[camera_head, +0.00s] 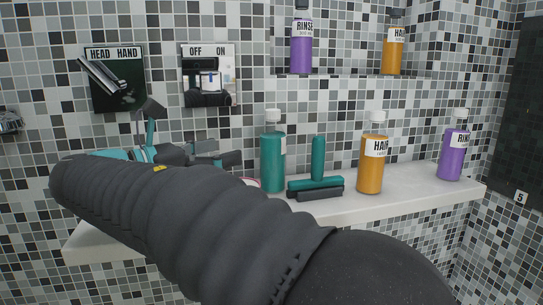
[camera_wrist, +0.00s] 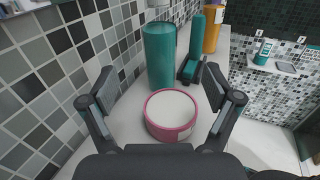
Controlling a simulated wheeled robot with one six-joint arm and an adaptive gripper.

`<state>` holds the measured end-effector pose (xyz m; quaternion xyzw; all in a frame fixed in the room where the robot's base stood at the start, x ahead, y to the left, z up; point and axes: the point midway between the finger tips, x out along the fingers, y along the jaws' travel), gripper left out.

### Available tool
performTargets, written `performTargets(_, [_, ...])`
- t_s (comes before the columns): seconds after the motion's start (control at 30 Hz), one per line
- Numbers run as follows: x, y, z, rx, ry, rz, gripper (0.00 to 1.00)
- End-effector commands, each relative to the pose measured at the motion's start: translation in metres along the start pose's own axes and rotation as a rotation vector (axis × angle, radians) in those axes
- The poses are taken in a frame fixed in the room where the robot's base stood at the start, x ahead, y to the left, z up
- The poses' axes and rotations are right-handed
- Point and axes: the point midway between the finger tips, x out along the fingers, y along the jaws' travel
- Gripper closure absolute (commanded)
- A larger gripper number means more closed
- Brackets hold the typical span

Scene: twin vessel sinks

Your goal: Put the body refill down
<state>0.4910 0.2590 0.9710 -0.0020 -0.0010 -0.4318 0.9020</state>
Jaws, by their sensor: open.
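A teal bottle with a white pump cap (camera_head: 272,160), whose label is turned aside and unreadable, stands upright on the white ledge (camera_head: 420,193); I take it for the body refill. It also shows in the wrist view (camera_wrist: 160,57), beyond my fingertips. My gripper (camera_wrist: 160,82) is open, its two dark fingers spread wide with nothing held. In the head view my gripper is to the left of the teal bottle, partly hidden by my arm. A pink-rimmed round tub (camera_wrist: 170,112) sits on the ledge between my fingers, not visibly touched.
Right of the teal bottle are a teal-and-black tool (camera_head: 317,180), an orange HAIR bottle (camera_head: 371,160) and a purple RINSE bottle (camera_head: 454,150). More bottles stand on the niche shelf above. The tiled wall (camera_wrist: 60,85) is close on the left. Wall controls (camera_head: 208,75) hang above the ledge.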

Motion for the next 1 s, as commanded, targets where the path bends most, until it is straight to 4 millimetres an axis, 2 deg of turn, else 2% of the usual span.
performTargets(0.1, [0.026,-0.002,-0.001,0.001,0.001,-0.007,0.11])
performTargets(0.3, [0.058,-0.001,-0.001,0.002,0.002,-0.005,0.11])
performTargets(0.57, [0.073,0.0,-0.002,0.002,0.003,0.0,0.11])
performTargets(0.8, [0.105,0.002,-0.008,0.003,0.003,-0.003,0.11])
performTargets(1.0, [0.121,0.002,-0.007,0.003,0.003,0.0,0.11])
